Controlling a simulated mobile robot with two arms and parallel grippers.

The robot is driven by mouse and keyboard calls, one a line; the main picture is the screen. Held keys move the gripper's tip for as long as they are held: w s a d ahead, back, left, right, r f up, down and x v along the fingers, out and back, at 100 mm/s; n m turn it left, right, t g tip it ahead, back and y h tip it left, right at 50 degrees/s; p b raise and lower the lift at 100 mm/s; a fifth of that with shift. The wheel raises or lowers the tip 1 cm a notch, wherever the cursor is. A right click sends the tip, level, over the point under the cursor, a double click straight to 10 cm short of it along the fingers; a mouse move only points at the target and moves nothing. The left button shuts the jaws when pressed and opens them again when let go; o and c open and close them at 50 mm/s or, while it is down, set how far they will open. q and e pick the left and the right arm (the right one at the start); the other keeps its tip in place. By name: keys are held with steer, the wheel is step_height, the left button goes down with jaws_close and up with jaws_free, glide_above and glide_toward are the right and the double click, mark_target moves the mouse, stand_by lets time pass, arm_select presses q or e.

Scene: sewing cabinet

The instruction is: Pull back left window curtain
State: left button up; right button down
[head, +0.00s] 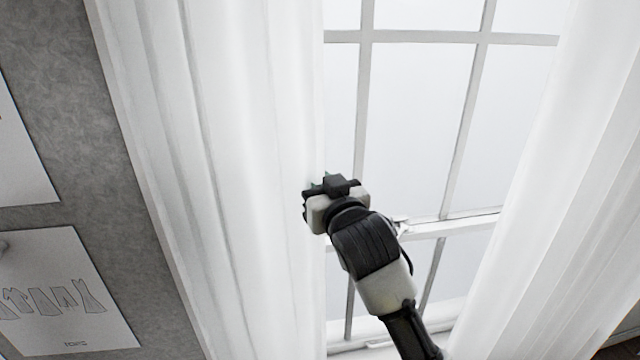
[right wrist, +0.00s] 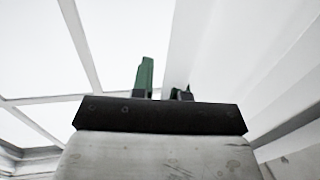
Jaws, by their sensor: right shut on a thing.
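The left window curtain (head: 225,180) is white and hangs in long vertical folds on the left side of the window. My right gripper (head: 322,180) is at the curtain's inner edge, about mid-height in the head view, and is shut on it. In the right wrist view a green fingertip and a dark one of my right gripper (right wrist: 165,80) show, with the white curtain (right wrist: 215,55) beside them on the right. The exact pinch on the cloth is hidden behind the gripper body. My left gripper is not in view.
The window (head: 415,120) with grey bars shows between the two curtains. The right curtain (head: 565,200) hangs on the far side. A grey wall (head: 60,110) with pinned paper sheets (head: 65,290) lies to the left. The window sill (head: 375,345) is low behind my arm.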

steer(key=shift+s+a, duration=0.1)
steer(key=shift+a, duration=0.05)
steer(key=c, duration=1.2)
jaws_free()
steer(key=shift+a, duration=0.1)
steer(key=shift+c, duration=0.2)
steer(key=shift+o, duration=0.6)
steer(key=shift+a, duration=0.15)
steer(key=b+v, duration=0.3)
steer(key=v, duration=0.8)
